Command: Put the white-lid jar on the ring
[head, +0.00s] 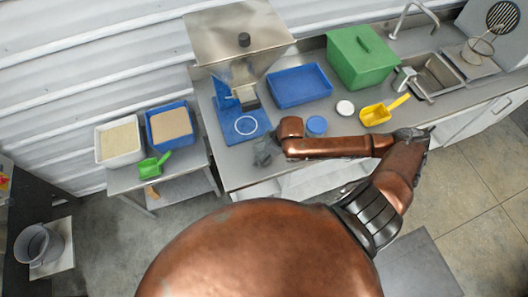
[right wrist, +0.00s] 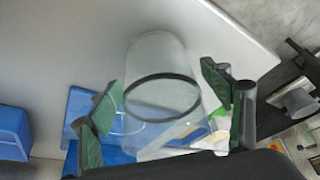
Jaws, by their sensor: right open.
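The white-lid jar (head: 345,107) stands on the grey counter, right of the blue tray; mainly its lid shows. The ring (head: 246,125) is a white circle on the blue base plate of the hopper stand (head: 226,97). My right gripper (head: 262,152) is near the counter's front edge, just in front of the ring's plate. In the right wrist view its fingers (right wrist: 165,115) are open, with a clear cylinder with a dark band (right wrist: 160,60) between them in the picture. Contact and any lid on this cylinder cannot be told. My left gripper is not in view.
A blue-lid jar (head: 316,125) stands right beside my right forearm. A yellow scoop (head: 378,113), blue tray (head: 299,87), green box (head: 360,60) and sink (head: 432,75) are on the counter. A side table holds two filled bins (head: 120,160) and a green scoop (head: 152,166).

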